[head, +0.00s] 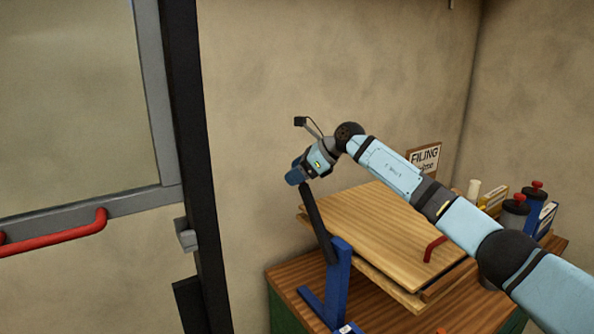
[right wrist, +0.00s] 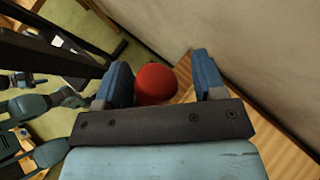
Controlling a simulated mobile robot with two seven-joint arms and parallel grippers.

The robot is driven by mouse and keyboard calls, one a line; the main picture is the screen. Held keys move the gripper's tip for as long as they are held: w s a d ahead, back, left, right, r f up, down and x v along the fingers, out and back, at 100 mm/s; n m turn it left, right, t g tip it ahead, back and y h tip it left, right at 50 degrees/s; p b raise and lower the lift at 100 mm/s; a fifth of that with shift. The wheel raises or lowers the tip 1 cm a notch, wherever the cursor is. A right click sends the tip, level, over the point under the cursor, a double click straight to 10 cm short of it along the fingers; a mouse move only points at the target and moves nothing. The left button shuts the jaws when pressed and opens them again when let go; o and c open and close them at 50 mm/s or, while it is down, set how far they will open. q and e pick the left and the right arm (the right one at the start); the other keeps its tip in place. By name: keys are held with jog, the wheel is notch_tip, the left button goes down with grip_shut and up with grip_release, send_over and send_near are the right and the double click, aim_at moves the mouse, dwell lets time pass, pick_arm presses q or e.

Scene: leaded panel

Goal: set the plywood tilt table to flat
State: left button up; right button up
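The plywood tilt table (head: 385,225) is on the wooden bench, its top board sloping above a lower board. A dark lever (head: 319,225) rises from a blue bracket (head: 338,285) at its left side and leans to the left. My right gripper (head: 296,177) is at the lever's upper end. In the right wrist view, a red ball knob (right wrist: 156,84) lies between the two blue fingers of the right gripper (right wrist: 163,82). It is close to the left finger, with a gap to the right one. The head view hides the knob. My left gripper is not seen.
A bench (head: 285,278) carries the table. A red handle (head: 434,249) stands at the board's right edge. Bottles with red caps (head: 514,215) and a filing sign (head: 424,158) are at the back right. A door with a red bar (head: 60,232) is at left.

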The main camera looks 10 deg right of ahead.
jog(key=shift+w+f, duration=0.1)
jog(key=shift+w, duration=0.05)
jog(key=shift+s+d+r, duration=0.15)
jog(key=shift+s+r, duration=0.1)
jog(key=shift+r, duration=0.05)
jog(key=b+v, duration=0.2)
jog(key=v, duration=1.1)
jog(key=shift+b, duration=0.4)
jog(key=shift+w+d, duration=0.1)
